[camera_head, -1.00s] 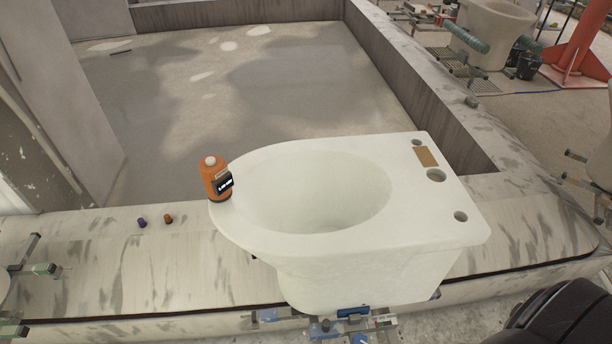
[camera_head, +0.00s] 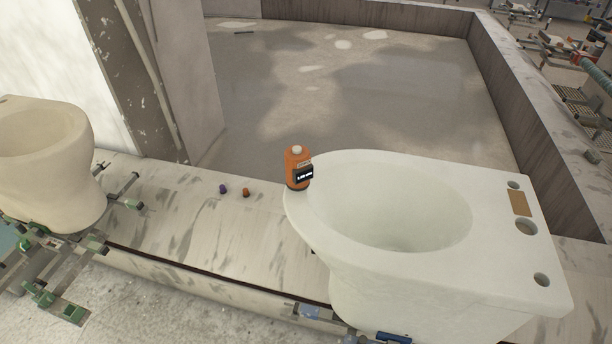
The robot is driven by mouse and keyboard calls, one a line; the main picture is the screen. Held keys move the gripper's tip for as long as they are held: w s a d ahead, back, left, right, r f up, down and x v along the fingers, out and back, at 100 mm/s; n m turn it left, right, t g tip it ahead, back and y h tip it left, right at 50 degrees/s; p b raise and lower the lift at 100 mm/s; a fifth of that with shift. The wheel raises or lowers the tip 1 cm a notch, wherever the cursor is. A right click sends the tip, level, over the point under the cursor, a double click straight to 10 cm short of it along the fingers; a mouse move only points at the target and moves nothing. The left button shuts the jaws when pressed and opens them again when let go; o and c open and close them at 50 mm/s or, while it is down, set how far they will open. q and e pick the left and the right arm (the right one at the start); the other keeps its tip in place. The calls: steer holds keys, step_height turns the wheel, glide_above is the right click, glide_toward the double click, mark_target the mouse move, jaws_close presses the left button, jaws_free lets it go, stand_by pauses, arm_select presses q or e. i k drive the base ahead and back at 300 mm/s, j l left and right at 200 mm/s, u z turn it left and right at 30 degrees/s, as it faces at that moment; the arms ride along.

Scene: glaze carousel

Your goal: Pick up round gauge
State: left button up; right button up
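The round gauge (camera_head: 297,168) is an orange, rounded body with a pale knob on top and a small dark display on its side. It stands upright on the left rim of the white toilet bowl (camera_head: 320,232). Neither of my grippers shows in the head view, and nothing touches the gauge apart from the rim under it.
A small purple piece (camera_head: 222,188) and a small orange piece (camera_head: 246,192) sit on the pale ledge (camera_head: 180,225) left of the bowl. Another toilet bowl (camera_head: 45,160) stands on green-and-grey clamps (camera_head: 45,290) at the far left. The space around the gauge is free.

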mark_target(300, 170)
steer(key=k+l+z, duration=0.1)
steer(key=l, duration=0.2)
steer(key=k+l, duration=0.15)
steer(key=l, duration=0.2)
steer(key=k+l+z, duration=0.15)
steer(key=l, duration=0.2)
steer(key=k+l+z, duration=0.1)
steer(key=l, duration=0.25)
